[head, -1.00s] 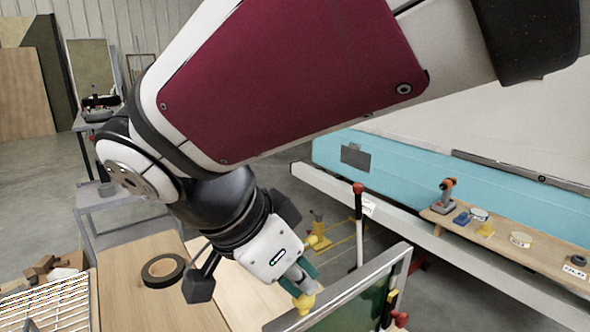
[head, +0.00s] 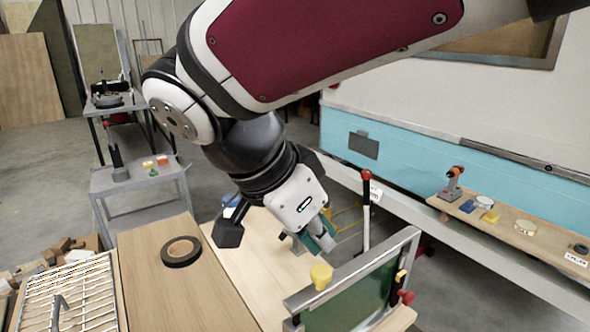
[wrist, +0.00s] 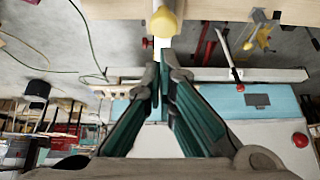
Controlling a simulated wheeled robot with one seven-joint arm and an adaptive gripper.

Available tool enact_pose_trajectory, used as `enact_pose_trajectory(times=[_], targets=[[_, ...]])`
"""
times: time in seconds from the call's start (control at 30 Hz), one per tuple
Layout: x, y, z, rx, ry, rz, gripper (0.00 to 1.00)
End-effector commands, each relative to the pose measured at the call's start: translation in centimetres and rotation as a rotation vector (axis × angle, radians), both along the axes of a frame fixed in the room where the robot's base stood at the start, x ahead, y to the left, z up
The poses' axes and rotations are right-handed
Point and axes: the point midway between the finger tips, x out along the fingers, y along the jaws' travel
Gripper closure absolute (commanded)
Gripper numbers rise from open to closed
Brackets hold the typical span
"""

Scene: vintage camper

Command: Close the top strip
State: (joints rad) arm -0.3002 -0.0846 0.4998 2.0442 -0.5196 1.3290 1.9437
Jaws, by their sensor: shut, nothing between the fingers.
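The top strip (head: 362,265) is a pale metal bar along the upper edge of a frame holding a green panel (head: 345,300), at the lower right of the head view. A yellow knob (head: 321,276) sits on the strip near its near-left end. The knob also shows at the top of the wrist view (wrist: 165,22), beyond the fingertips. My gripper (head: 326,243), with teal fingers, is above and behind the knob, apart from it. It is shut and empty. In the wrist view its fingertips (wrist: 163,75) point toward the knob. I cannot tell whether the strip is fully seated.
The wooden bench (head: 175,290) carries a roll of black tape (head: 182,251) and a wire rack (head: 75,290) at left. A red-knobbed lever (head: 366,205) stands behind the frame. A blue camper side (head: 420,155) and a shelf (head: 510,225) with small items lie at right.

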Motion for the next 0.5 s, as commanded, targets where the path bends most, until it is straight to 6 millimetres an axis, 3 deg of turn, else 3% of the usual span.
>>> enact_pose_trajectory(times=[0.3, 0.5], targets=[[-2.4, 3.8, 4.5, 0.002, -0.003, 0.004, 1.00], [-3.5, 5.4, 6.4, 0.000, -0.002, 0.002, 1.00]])
